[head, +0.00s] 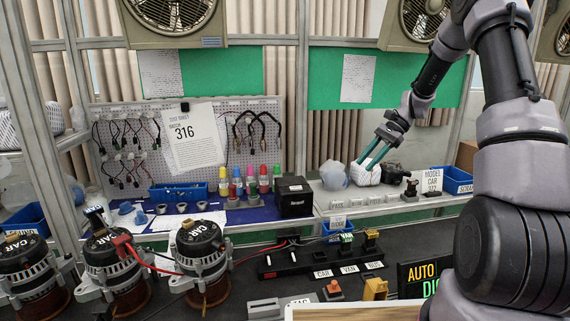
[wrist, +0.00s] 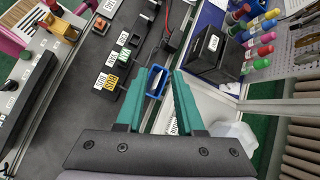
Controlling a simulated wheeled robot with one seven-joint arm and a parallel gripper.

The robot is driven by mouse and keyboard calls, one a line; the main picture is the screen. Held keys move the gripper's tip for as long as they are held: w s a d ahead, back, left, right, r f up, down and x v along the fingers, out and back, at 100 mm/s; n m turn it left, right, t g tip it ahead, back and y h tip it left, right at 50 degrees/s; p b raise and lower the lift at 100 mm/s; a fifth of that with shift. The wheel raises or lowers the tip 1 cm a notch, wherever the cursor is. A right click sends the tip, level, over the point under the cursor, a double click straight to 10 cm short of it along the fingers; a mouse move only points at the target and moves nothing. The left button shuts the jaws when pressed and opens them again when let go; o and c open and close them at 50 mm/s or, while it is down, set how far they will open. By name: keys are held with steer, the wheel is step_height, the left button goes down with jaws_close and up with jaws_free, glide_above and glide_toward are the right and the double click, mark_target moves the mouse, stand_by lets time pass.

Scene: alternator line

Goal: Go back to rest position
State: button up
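My gripper (head: 372,156) has teal fingers and is raised at the back of the bench, in front of the pale shelf in the head view. In the wrist view my gripper (wrist: 156,98) has its two fingers spread apart, with no object held between them. A small blue bin (wrist: 155,80) shows beyond the gap between the fingers. In the head view a white rounded object (head: 366,174) is just behind or below the fingertips; I cannot tell whether they touch it.
Several alternators (head: 202,256) stand on the left of the dark bench. A black box (head: 294,197) and coloured bottles (head: 251,180) are at the back. A dark block with connectors (head: 298,259) lies mid-bench. A lit sign (head: 424,276) stands near my arm.

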steer(key=s+a+r+n+t+h, duration=0.2)
steer(key=s+r+n+t+h, duration=0.2)
steer(key=s+r, duration=1.1)
steer(key=s+r+n+t+h, duration=0.2)
steer(key=s+r+t, duration=0.3)
steer(key=s, duration=0.8)
steer(key=shift+s+d+r+n, duration=0.2)
steer(key=shift+s+r+n, duration=0.25)
steer(key=shift+r, duration=0.2)
steer(key=shift+w, duration=0.1)
